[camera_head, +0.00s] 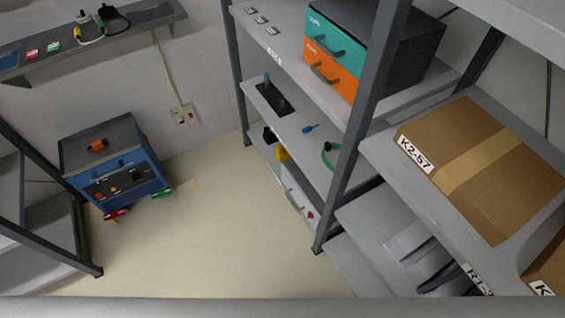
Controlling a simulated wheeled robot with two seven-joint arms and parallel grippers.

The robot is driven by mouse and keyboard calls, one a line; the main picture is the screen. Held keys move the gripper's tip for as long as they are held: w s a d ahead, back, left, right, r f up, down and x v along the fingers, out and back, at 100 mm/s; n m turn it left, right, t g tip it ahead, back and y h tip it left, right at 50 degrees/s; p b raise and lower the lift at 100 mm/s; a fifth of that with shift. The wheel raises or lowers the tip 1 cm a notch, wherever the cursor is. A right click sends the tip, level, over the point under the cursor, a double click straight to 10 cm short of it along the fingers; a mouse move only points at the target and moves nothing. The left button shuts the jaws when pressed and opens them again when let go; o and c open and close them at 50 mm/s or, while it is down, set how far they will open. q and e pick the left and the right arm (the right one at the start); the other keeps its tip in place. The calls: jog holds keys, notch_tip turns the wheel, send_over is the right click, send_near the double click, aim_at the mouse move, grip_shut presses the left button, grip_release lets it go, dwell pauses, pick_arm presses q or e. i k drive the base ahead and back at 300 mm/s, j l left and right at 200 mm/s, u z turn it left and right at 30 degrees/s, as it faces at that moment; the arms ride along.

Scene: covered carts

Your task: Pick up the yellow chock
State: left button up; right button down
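A small yellow object (283,153), which may be the yellow chock, is on the low level of the middle shelf rack. The shelf board above it hides part of it, and its full shape is too small to tell. A black object (268,136) is beside it. I cannot make out either of my grippers in the head view, and nothing touches the yellow object.
A blue cart (118,178) stands at the left by the wall. The middle shelf rack (362,130) has a dark upright in front. A cardboard box (488,165) sits on the right shelf. The pale floor (215,235) between is clear.

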aim_at(281, 154)
jog(key=i+j+z, duration=0.15)
jog(key=i+j, duration=0.55)
jog(key=i+j+z, duration=0.1)
jog(key=i+j, duration=0.55)
jog(key=j, duration=0.15)
